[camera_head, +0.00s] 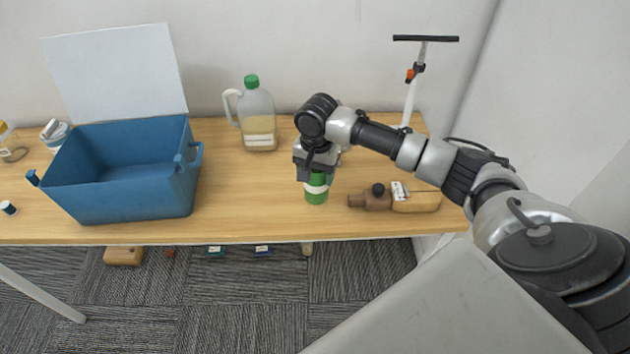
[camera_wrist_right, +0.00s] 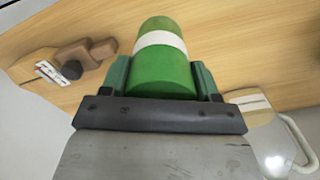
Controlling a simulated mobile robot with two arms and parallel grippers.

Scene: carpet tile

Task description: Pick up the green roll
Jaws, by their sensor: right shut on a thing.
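The green roll (camera_head: 316,188) is a green cylinder with a white band, near the front of the wooden table. My right gripper (camera_head: 315,172) comes down on it from above and is shut on its upper part. In the right wrist view the green roll (camera_wrist_right: 165,65) sits between the two fingers of the right gripper (camera_wrist_right: 163,80). I cannot tell whether its lower end touches the table. My left gripper is not in view.
A blue crate (camera_head: 70,205) stands on the table at the left, with a white board (camera_head: 115,70) behind it. A jug (camera_head: 257,120) with a green cap stands at the back. A brown object (camera_head: 375,198) and a wooden block (camera_head: 418,199) lie right of the roll. The table's front edge is close.

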